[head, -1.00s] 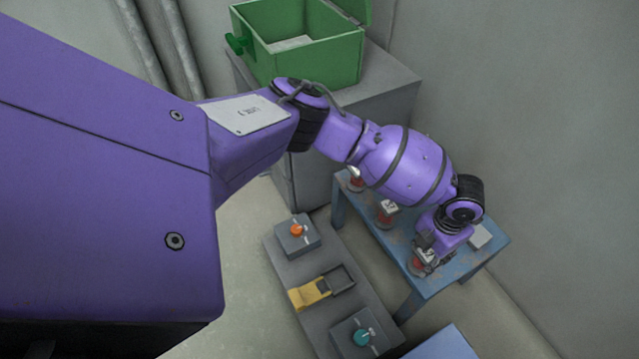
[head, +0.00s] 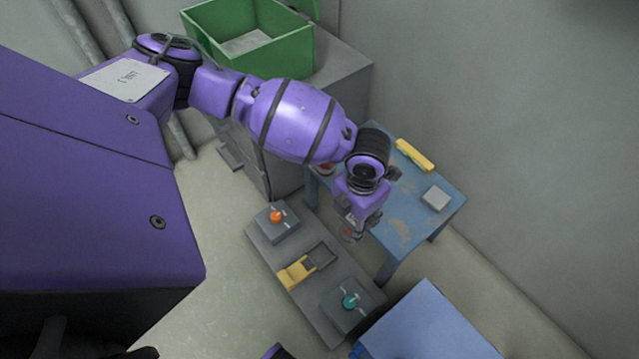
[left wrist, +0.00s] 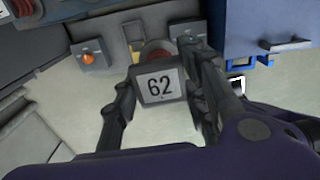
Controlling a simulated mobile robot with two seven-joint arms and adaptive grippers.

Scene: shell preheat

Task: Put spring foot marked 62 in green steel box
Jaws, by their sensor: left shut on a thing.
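The spring foot marked 62 (left wrist: 159,85) shows its plate with the number toward the left wrist camera, with a red part behind it. My left gripper (head: 352,226) is shut on it, one finger on each side of the plate in the left wrist view (left wrist: 162,98). In the head view the foot (head: 348,236) is small and partly hidden by the gripper, by the blue table's left edge. The green steel box (head: 290,50) stands open on a grey cabinet at the top, its lid raised at the right. My right gripper is not in view.
Another red foot (head: 325,168) shows partly behind my left arm. The blue table (head: 405,215) also holds a yellow object (head: 414,154) and a grey block (head: 435,197). A grey bench (head: 272,250) carries an orange-knob box, yellow latch and teal-knob box. A blue surface (head: 430,325) lies lower right.

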